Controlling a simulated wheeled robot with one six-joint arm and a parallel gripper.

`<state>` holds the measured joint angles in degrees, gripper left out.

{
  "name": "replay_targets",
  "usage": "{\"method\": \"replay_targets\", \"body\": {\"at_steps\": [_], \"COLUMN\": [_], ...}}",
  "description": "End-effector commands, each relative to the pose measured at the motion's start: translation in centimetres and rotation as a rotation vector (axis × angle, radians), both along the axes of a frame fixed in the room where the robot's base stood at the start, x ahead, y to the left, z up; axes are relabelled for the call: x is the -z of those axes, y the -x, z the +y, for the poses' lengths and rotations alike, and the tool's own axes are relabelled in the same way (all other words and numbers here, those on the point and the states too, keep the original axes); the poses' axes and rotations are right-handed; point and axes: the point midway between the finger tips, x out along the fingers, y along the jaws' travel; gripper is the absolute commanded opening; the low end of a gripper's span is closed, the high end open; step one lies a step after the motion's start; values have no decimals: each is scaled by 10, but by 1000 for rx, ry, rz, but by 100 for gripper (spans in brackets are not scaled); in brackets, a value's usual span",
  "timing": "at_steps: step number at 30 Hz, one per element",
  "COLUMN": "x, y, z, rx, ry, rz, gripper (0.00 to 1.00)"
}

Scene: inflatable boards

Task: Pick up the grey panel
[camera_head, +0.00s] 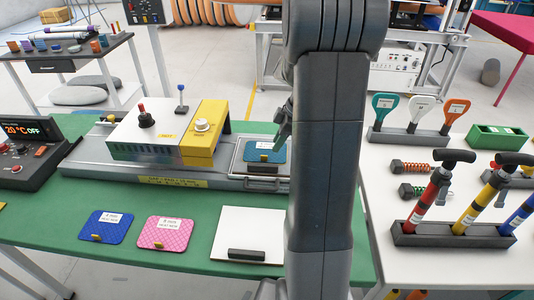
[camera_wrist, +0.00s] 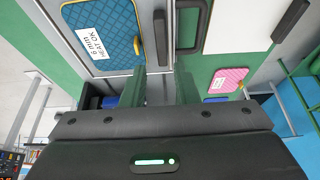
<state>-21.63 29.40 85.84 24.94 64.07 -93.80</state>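No panel looks plainly grey. A pale off-white square panel (camera_head: 240,222) with a dark bar handle lies on the green table, left of my arm; the arm may hide its right edge. In the wrist view, its pale surface (camera_wrist: 236,26) is at the upper right. A teal-blue panel (camera_head: 262,157) with a label and yellow tab lies in a grey metal frame (camera_head: 237,165); it shows at the upper left of the wrist view (camera_wrist: 103,30). My gripper (camera_wrist: 163,88) is open and empty. In the head view, my arm mostly hides it.
Purple-blue (camera_head: 107,226) and pink (camera_head: 163,233) panels lie at the table's front. A white-and-yellow machine (camera_head: 150,135) stands behind. A control box (camera_head: 35,155) is at left. A white table (camera_head: 450,260) at right bears upright pumps and paddle-shaped tools.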

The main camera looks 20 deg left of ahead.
Motion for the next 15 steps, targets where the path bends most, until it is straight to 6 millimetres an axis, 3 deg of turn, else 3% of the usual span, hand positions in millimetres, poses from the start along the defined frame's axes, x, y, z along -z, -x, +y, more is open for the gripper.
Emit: {"method": "replay_targets", "body": {"at_steps": [6, 15], "x": [37, 58], "y": [5, 8], "z": [16, 24], "rx": [-1, -2], "ry": [1, 1], "rz": [5, 4], "gripper": [27, 27]}}
